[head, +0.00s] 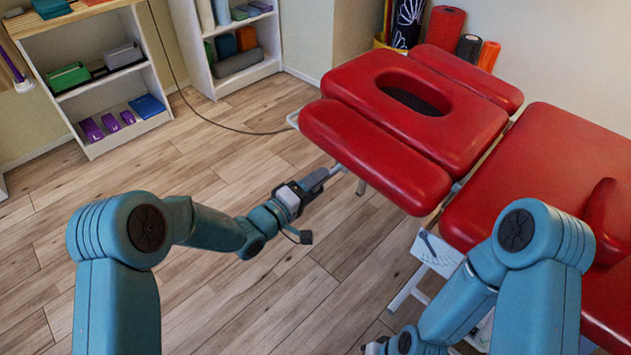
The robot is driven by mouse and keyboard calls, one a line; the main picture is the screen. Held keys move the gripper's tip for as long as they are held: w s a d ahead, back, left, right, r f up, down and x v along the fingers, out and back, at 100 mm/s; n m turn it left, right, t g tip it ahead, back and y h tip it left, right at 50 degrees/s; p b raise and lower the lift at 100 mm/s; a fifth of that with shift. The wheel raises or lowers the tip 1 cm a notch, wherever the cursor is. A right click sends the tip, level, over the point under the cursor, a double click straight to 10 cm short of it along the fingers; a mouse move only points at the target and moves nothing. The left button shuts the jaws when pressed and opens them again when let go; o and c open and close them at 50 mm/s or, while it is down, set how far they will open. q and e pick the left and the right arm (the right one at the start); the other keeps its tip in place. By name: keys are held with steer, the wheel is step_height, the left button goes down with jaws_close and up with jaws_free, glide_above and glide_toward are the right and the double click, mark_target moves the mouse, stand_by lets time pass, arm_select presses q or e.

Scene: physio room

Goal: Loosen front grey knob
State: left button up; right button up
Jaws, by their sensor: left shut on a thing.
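The red treatment table's face-rest section (455,137) has an oval hole and a padded armrest on its near side. My left gripper (322,178) is low beside the near left end of this armrest, above the floor. It is shut on the front grey knob, which is mostly hidden between its fingers. A short pale metal rod (337,169) shows between the fingertips and the table's underside. My right arm reaches down in front of the table, and its fingers are below the picture edge.
The table's main red pad (540,165) fills the right side. A white leaflet (436,252) hangs at its near side. Shelves (100,80) with boxes and purple weights stand at the back left. Rolls (444,25) stand behind the table. The wooden floor at left is clear.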

arm_select(q)
steer(key=shift+w+a+r+n, duration=0.1)
steer(key=shift+n, duration=0.6)
steer(key=o, duration=1.1)
steer(key=shift+c, duration=0.2)
steer(key=p+v, duration=0.2)
steer(key=v, duration=1.4)
steer(key=shift+p, duration=0.35)
steer(key=shift+a, duration=0.1)
